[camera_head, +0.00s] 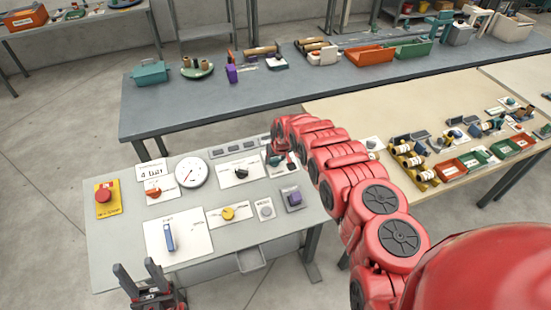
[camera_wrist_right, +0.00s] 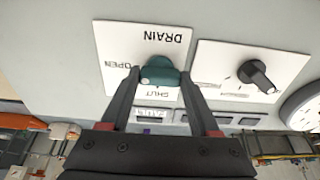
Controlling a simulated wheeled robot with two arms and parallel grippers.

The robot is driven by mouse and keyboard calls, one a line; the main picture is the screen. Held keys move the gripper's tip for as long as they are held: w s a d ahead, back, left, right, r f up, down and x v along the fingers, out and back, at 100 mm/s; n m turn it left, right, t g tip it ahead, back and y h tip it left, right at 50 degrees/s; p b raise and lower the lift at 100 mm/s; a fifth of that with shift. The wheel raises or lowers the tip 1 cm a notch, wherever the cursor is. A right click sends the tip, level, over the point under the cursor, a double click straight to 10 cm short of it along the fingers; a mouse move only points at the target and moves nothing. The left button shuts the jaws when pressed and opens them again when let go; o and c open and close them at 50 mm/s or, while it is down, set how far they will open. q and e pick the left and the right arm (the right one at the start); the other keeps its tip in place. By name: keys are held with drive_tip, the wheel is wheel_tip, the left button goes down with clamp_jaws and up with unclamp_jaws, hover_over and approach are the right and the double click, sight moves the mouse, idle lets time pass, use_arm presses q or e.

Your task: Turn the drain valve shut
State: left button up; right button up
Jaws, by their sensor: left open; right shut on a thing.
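The drain valve is a teal handle (camera_wrist_right: 160,72) on a white plate (camera_wrist_right: 120,40) marked DRAIN, OPEN and SHUT, upside down in the right wrist view. The handle lies roughly sideways in that picture, with OPEN to its left and SHUT below it. My right gripper (camera_wrist_right: 161,78) has one finger on each side of the handle and is shut on it. In the head view my right arm covers much of the valve at the panel's back right corner. My left gripper (camera_head: 139,272) is open and empty at the panel's front left edge, away from the valve.
The grey panel (camera_head: 125,240) also bears a red button (camera_head: 103,196), a gauge (camera_head: 191,172), a black knob (camera_head: 240,172), a yellow knob (camera_head: 228,213), a purple knob (camera_head: 294,198) and a blue lever (camera_head: 169,237). A grey bench (camera_head: 200,105) with parts stands behind.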

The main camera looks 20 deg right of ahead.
drive_tip(key=shift+f+n+b, duration=0.1)
drive_tip(key=shift+n+b, duration=0.7)
drive_tip(key=shift+n, duration=0.2)
drive_tip(key=n+b, duration=0.1)
drive_tip(key=n, duration=0.1)
drive_tip(key=shift+w+d+n+b, duration=0.1)
drive_tip(key=shift+n+b, duration=0.2)
drive_tip(key=n+b, duration=0.2)
drive_tip(key=n, duration=0.1)
drive_tip(key=shift+n+y+b, duration=0.3)
drive_tip(key=n+b, duration=0.9)
drive_tip(key=b, duration=0.4)
drive_tip(key=shift+f+g, duration=0.1)
drive_tip(key=shift+g, duration=0.3)
drive_tip(key=shift+r+n+b, duration=0.2)
drive_tip(key=shift+n+b, duration=0.4)
drive_tip(key=shift+b, duration=0.25)
